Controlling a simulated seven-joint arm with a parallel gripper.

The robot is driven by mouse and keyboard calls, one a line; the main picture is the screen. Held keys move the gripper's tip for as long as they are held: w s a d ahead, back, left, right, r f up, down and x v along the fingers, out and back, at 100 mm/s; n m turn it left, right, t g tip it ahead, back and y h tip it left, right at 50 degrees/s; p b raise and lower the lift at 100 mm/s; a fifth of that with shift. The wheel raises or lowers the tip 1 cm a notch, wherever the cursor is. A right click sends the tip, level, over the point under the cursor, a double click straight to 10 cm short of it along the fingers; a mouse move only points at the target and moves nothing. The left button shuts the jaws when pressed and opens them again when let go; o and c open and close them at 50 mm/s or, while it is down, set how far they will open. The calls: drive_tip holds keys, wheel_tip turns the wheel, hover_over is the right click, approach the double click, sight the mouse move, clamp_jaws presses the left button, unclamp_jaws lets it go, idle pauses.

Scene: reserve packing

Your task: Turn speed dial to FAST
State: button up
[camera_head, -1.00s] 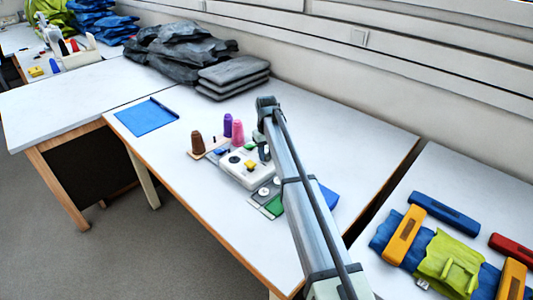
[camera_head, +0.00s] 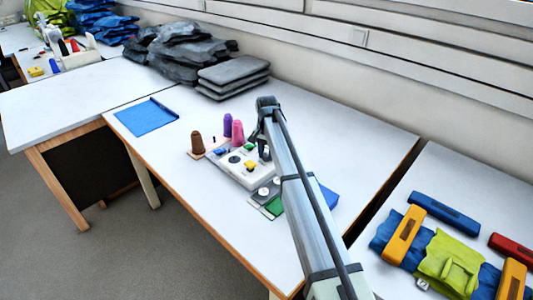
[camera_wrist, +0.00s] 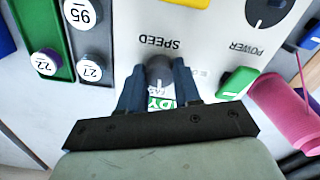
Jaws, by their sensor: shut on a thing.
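The speed dial (camera_wrist: 159,68) is a dark round knob below the upside-down word SPEED on the white machine panel (camera_wrist: 215,45). My gripper (camera_wrist: 159,78) has one dark finger on each side of the dial and is shut on it. The fingers hide much of the dial and its scale, so I cannot read its setting. A green and white label ending in "DY" shows between the fingers. In the head view, the white machine (camera_head: 237,171) stands on the middle table, and my gripper (camera_head: 264,152) is at its right side, partly hidden by my arm.
A power dial (camera_wrist: 268,10) and a green switch (camera_wrist: 237,82) are on the panel near the right finger. A pink cone (camera_wrist: 285,108) stands close by on the right. Numbered discs (camera_wrist: 83,12) lie in a tray at left.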

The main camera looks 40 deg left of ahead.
sight(267, 154)
drive_tip(key=shift+m, duration=0.5)
idle(0.3)
drive_tip(key=o, duration=1.1)
drive_tip(key=shift+c, duration=0.2)
drive_tip(key=shift+r, duration=0.15)
wheel_tip(267, 154, up, 14)
drive_tip(key=shift+f, duration=0.2)
